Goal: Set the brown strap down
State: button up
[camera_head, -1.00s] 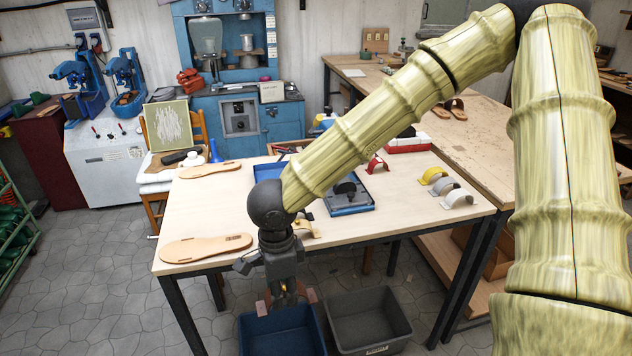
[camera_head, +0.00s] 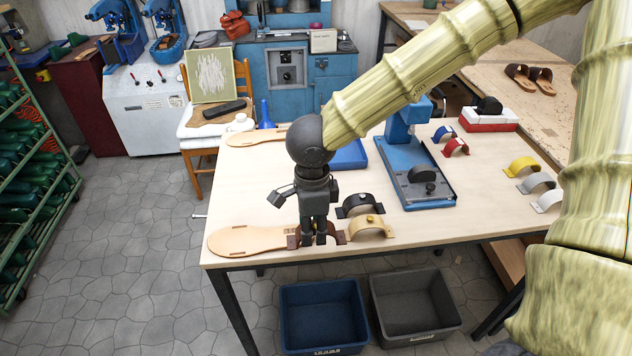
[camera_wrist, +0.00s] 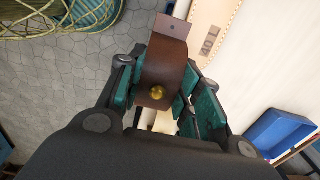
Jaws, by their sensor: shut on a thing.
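The brown strap (camera_wrist: 165,65) is a curved band with a gold stud, held between the green-padded fingers of my gripper (camera_wrist: 160,95) in the wrist view. In the head view my gripper (camera_head: 315,240) points down at the table's front edge. The brown strap's ends (camera_head: 340,237) show on both sides of the fingers, partly hidden by them. I cannot tell whether the strap touches the tabletop. A tan sole (camera_head: 240,241) lies just left of the strap. A tan strap (camera_head: 370,228) and a black strap (camera_head: 357,205) stand close on its right.
The wooden table (camera_head: 480,220) has bare room at its right front. Red, blue, yellow, grey and white straps stand farther right. A blue bin (camera_head: 322,312) and a grey bin (camera_head: 415,305) are on the floor in front.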

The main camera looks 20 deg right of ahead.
jog(key=w+p, duration=0.1)
jog(key=w, duration=0.4)
jog(key=w+f+p, duration=0.1)
jog(key=w, duration=0.4)
jog(key=w+f+p, duration=0.1)
jog(key=w+p, duration=0.1)
jog(key=w, duration=0.3)
jog(key=shift+d, duration=0.2)
jog(key=shift+w+r+p, duration=0.2)
jog(key=shift+w+p, duration=0.1)
jog(key=f, duration=0.2)
jog(key=f+p, duration=0.1)
jog(key=shift+w+f+p, duration=0.2)
jog(key=shift+f+p, duration=0.1)
jog(key=shift+f, duration=0.05)
jog(key=shift+s, duration=0.1)
jog(key=shift+f, duration=0.1)
jog(key=o, duration=0.9)
notch_tip(320, 180, up, 12)
jog(key=b, duration=0.3)
